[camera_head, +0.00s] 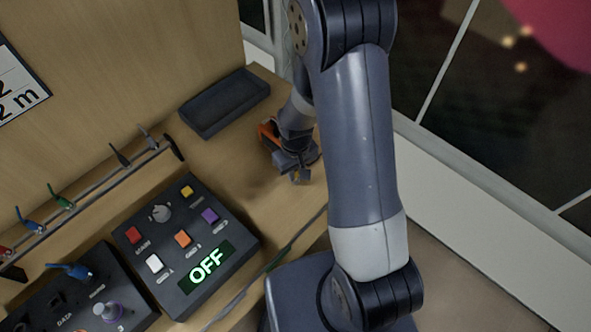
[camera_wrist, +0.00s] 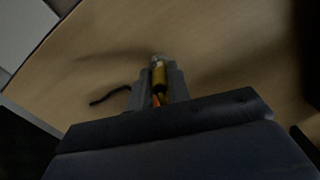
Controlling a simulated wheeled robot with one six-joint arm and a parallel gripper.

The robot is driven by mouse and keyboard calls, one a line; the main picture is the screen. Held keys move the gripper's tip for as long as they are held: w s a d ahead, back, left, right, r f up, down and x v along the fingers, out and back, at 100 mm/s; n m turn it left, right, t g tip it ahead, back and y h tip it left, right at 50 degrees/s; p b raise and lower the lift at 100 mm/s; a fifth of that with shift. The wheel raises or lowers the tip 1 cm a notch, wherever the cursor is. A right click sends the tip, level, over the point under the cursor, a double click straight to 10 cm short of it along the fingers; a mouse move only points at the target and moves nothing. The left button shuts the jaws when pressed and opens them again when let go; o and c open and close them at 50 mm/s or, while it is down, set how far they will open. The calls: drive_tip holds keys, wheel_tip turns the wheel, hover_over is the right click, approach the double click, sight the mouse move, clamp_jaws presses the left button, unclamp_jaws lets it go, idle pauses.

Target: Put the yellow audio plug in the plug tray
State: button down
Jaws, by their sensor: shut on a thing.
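In the wrist view my gripper (camera_wrist: 157,82) is shut on the yellow audio plug (camera_wrist: 159,77), whose metal tip points away from the fingers. A short dark cable trails to the left of the fingers there.
A control box (camera_head: 152,249) with coloured buttons and an OFF display stands at the front left. Beside it is another dark box (camera_head: 120,283) with a blue plug. A rack (camera_head: 97,186) with several hanging plugs runs along the wall. Desk between control box and tray is clear.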

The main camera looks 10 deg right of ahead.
drive_tip(key=shift+f, duration=0.2)
drive_tip(key=c, duration=1.3)
unclamp_jaws()
drive_tip(key=shift+r, duration=0.1)
drive_tip(key=shift+r, duration=0.1)
drive_tip(key=shift+o, duration=0.2)
wheel_tip(320, 180, up, 12)
drive_tip(key=shift+f+b, duration=0.15)
drive_tip(key=shift+b, duration=0.55)
drive_tip(key=f+b, duration=0.1)
drive_tip(key=b, duration=0.1)
drive_tip(key=f+b, duration=0.1)
drive_tip(key=b, duration=0.1)
drive_tip(key=shift+w+a+f, duration=0.1)
drive_tip(key=shift+a, duration=0.15)
drive_tip(key=shift+f, duration=0.35)
drive_tip(key=shift+w+d+f+p, duration=0.1)
drive_tip(key=shift+f+p, duration=0.15)
drive_tip(key=shift+f, duration=2.2)
drive_tip(key=shift+d+f+p, duration=0.1)
drive_tip(key=shift+f+p, duration=0.15)
drive_tip(key=shift+f, duration=2.15)
